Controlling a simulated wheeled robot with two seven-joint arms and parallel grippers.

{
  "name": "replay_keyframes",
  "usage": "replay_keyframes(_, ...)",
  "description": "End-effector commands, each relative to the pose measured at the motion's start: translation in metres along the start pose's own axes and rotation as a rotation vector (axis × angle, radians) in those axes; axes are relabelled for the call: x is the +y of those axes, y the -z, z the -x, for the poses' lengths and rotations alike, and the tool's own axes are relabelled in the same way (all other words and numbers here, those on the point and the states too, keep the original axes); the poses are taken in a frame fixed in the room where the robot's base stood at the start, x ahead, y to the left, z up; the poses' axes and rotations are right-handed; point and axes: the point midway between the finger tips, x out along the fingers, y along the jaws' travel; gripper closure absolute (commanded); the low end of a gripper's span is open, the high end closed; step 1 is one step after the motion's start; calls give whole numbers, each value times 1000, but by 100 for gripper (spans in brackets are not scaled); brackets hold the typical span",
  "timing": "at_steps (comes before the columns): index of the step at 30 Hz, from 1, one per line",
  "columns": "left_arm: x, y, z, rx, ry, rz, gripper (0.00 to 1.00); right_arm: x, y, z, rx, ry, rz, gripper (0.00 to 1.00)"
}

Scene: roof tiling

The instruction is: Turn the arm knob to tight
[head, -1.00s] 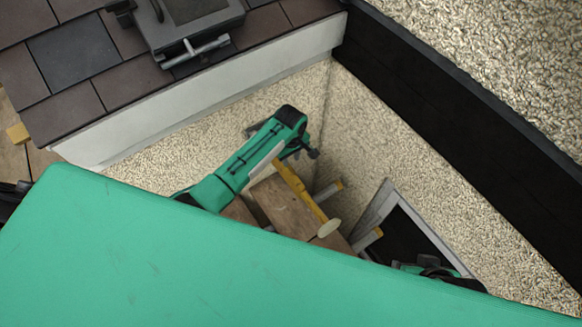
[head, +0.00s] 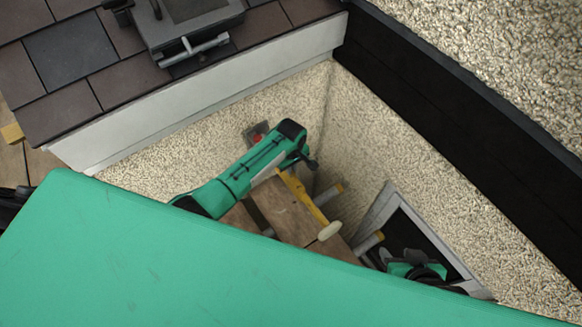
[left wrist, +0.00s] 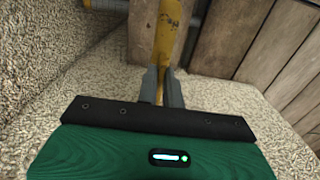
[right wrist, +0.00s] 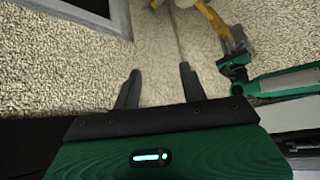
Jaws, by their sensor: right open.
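I cannot clearly make out a knob marked as the arm knob. A small grey fitting with a red spot (head: 257,137) shows behind my left arm against the pebbled wall in the head view; its details are too small to tell. My left gripper (left wrist: 161,76) has its fingers closed around a worn yellow bar (left wrist: 167,35). The bar (head: 304,200) has a pale rounded end in the head view. It also shows beside the left gripper in the right wrist view (right wrist: 211,18). My right gripper (right wrist: 157,78) is open and empty, facing the pebbled surface.
A grey device with a crossbar handle (head: 193,49) rests on the tiled roof (head: 68,52). Wooden planks (head: 287,212) and yellow-ended tubes (head: 329,192) lie below the left gripper. A dark framed opening (head: 420,235) is at right. My green body hides the lower foreground.

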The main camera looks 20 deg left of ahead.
Motion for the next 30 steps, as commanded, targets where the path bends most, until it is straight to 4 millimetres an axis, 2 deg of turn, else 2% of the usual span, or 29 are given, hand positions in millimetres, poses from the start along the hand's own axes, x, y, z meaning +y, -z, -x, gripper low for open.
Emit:
replay_keyframes(11, -1, 0, 0, -1, 2, -13, 100, 1, -2, 3, -20, -4, -1, 57)
replay_keyframes(17, -1, 0, 2, -2, 4, -71, 100, 15, -7, 18, -118, -39, -11, 57)
replay_keyframes(24, -1, -1, 3, -3, 3, -200, 100, 35, -24, 48, -314, -98, -41, 57)
replay_keyframes(30, -1, -1, 3, -4, 4, -337, 100, 37, -37, 16, -350, -94, -42, 57)
